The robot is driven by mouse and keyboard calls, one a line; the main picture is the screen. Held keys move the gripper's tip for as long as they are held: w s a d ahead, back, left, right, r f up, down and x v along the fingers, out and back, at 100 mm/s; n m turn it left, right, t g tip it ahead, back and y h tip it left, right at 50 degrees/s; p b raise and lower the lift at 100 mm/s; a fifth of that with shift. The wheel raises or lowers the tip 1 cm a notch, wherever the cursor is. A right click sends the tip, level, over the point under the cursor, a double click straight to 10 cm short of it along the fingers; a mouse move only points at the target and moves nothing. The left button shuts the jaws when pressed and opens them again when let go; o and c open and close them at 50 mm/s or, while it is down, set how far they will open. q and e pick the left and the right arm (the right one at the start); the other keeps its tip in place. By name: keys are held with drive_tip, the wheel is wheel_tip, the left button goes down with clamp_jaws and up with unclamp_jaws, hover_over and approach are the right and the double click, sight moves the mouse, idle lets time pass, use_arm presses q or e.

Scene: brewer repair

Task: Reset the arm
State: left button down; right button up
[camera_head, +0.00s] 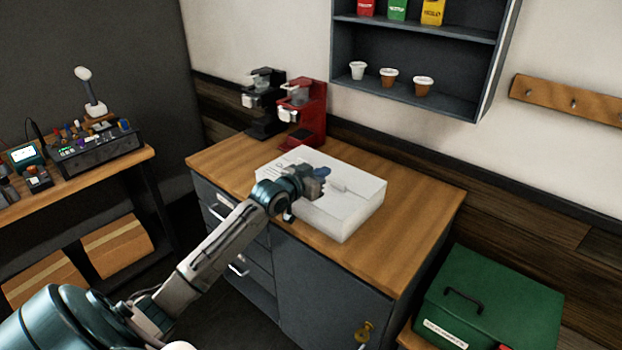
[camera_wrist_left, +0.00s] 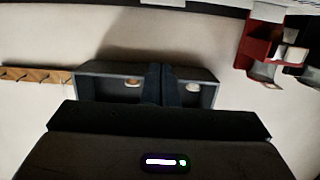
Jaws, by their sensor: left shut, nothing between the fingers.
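My left arm comes in from the lower left in the head view and reaches over the wooden-topped cabinet (camera_head: 420,210). My left gripper (camera_head: 324,172) is above or against the top of a white box (camera_head: 352,208); I cannot tell if it touches. Its fingers are together with nothing between them, and they also show closed in the left wrist view (camera_wrist_left: 160,84). My right gripper is in neither view.
A black coffee machine (camera_head: 262,105) and a red one (camera_head: 305,115) stand at the counter's back. A wall shelf (camera_head: 410,92) holds cups and packets. A green case (camera_head: 500,300) sits at lower right. A workbench (camera_head: 80,180) stands at left. The counter's right part is clear.

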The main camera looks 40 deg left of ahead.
use_arm(q)
drive_tip(key=s+d+f+g, duration=0.3)
drive_tip(key=s+d+f, duration=0.2)
drive_tip(key=s+f, duration=0.4)
drive_tip(key=s+d+f+g, duration=0.3)
drive_tip(key=s+d+f, duration=0.3)
drive_tip(key=s, duration=0.5)
drive_tip(key=s+d+f+g+y, duration=0.1)
drive_tip(key=s+d+f+g, duration=0.1)
drive_tip(key=s, duration=0.5)
drive_tip(key=s+d+f+g, duration=0.1)
drive_tip(key=s+g, duration=0.2)
drive_tip(key=s, duration=0.5)
drive_tip(key=s+d+f+g+y, duration=0.1)
drive_tip(key=s+d+f+g, duration=0.1)
drive_tip(key=s, duration=0.5)
drive_tip(key=s+f+b+x, duration=0.1)
drive_tip(key=s+x, duration=0.2)
drive_tip(key=x, duration=1.1)
drive_tip(key=s+a+f+b+x, duration=0.1)
drive_tip(key=s+x, duration=0.3)
drive_tip(key=x, duration=1)
drive_tip(key=s+a+f+g+b, duration=0.1)
drive_tip(key=s+f+g, duration=0.1)
drive_tip(key=s+f, duration=1.7)
wheel_tip(320, 180, down, 4)
drive_tip(key=shift+f, duration=0.1)
